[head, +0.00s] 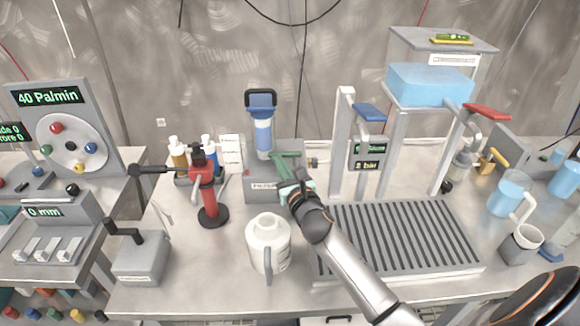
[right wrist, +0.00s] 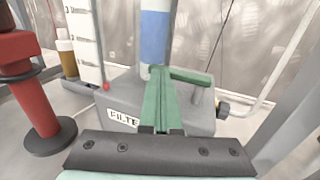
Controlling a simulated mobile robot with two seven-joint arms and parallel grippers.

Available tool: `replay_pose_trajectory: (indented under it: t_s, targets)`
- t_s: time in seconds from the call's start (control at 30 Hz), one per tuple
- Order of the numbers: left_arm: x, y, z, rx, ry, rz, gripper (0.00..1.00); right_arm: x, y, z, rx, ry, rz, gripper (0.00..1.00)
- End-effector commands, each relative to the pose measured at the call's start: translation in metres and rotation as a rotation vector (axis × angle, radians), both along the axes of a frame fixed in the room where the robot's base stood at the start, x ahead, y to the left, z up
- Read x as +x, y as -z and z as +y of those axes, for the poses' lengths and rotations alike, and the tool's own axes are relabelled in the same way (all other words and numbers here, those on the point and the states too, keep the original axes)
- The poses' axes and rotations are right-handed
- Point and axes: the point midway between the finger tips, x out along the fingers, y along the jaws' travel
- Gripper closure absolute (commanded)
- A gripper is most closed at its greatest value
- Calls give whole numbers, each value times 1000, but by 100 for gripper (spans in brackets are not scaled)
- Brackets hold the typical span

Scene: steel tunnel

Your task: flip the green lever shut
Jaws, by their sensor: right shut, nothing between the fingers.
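The green lever (head: 284,160) is on the grey filter box (head: 262,188), below the blue and clear filter cylinder (head: 263,135). In the right wrist view the lever (right wrist: 163,100) runs from the cylinder's base towards my gripper, and a second green arm (right wrist: 192,76) points right. My right gripper (head: 292,190) is at the front of the filter box, close to the lever. Its fingertips show at the lever's near end in the right wrist view (right wrist: 162,130). It is shut and empty; I cannot tell whether it touches the lever. My left gripper is not in view.
A white jug (head: 267,245) stands in front of the filter box. A red tool stand (head: 210,200) is to the left. A slatted drain tray (head: 395,238) and a grey frame with a blue lever (head: 369,112) are to the right.

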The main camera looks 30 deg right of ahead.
Motion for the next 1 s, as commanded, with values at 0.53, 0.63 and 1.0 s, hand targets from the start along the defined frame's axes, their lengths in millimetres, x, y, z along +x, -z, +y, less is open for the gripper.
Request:
replay_pose_trajectory:
  t_s: [0.53,0.63,1.0]
  targets:
    - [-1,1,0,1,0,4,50,-61,2,9,-1,-1,2,100]
    - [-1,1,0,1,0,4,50,-81,1,12,0,0,2,100]
    - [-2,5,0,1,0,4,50,-122,0,18,0,1,0,100]
